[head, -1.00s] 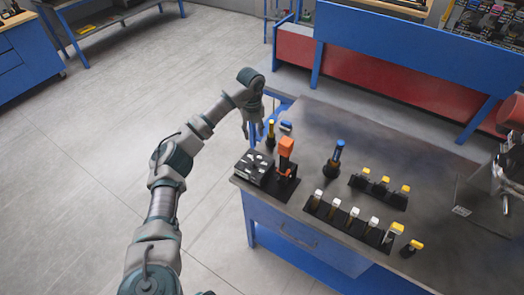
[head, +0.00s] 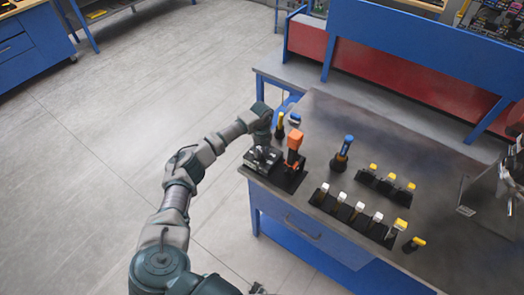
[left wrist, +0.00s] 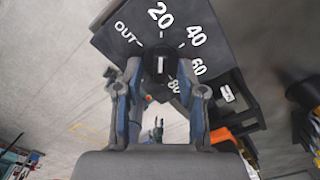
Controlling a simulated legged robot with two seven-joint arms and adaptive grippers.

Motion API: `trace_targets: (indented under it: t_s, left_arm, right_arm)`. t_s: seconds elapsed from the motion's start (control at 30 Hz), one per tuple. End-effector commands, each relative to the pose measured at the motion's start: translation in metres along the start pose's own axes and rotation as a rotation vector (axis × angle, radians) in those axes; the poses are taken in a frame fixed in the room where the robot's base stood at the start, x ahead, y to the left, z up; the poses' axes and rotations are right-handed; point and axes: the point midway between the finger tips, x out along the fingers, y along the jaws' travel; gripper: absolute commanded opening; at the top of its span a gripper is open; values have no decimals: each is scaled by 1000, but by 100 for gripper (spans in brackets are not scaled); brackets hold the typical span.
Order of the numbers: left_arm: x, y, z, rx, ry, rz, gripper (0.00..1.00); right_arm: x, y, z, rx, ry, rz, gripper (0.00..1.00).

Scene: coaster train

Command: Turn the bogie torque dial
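The bogie torque dial is a dark box (left wrist: 215,50) marked OUT, 20, 40, 60 and 80, with a round black knob (left wrist: 161,64) bearing a white line. In the left wrist view the line points toward the box's far edge, a little below the 20. In the head view the box (head: 251,164) sits at the bench's near left corner. My left gripper (left wrist: 160,78) is open, its two fingers on either side of the knob. I cannot tell whether they touch it. A small grey part at the head view's bottom edge may be my right gripper (head: 258,288).
An orange-topped tool (head: 294,140) stands right beside the box. A blue-capped tool (head: 342,152) and racks of white-capped (head: 341,197) and yellow-capped (head: 389,178) pieces stand farther right on the bench (head: 415,150). The floor left of the bench is clear.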

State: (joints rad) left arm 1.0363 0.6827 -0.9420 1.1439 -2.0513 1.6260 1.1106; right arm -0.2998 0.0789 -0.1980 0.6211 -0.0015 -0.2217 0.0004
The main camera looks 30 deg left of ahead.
Motion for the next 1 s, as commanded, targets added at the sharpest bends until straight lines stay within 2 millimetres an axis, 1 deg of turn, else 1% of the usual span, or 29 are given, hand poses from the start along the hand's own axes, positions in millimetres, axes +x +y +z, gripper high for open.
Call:
trace_targets:
  t_s: [0.03, 0.13, 0.37, 0.4, 0.43, 0.53, 0.57, 0.83, 1.0]
  left_arm:
    - [4, 0, -1, 0, 2, 2, 40]
    - [8, 0, -1, 1, 1, 2, 40]
    - [8, -2, -2, 1, -2, 3, 40]
    - [8, -2, -2, 1, -2, 3, 35]
    - [8, -2, -2, 1, -2, 3, 27]
    - [8, -2, -2, 1, -2, 3, 2]
    - [8, -2, -2, 1, -2, 3, 0]
    - [8, -2, -1, 8, 0, -1, 0]
    - [9, -1, 0, 47, -1, 0, 0]
  right_arm:
    - [-1, 0, 0, 0, 0, 0, 40]
    - [-1, -1, 0, 1, -1, -1, 40]
    - [-1, -3, 0, 0, 1, -3, 40]
    - [-1, -3, 0, 0, 1, -3, 40]
    - [-1, -3, 0, 0, 1, -3, 40]
    - [-1, -2, 0, 0, 1, -3, 40]
    - [-1, -2, 0, 0, 1, -3, 40]
    - [0, 2, 1, -3, 0, 2, 40]
    - [1, 2, 2, -3, 0, 2, 40]
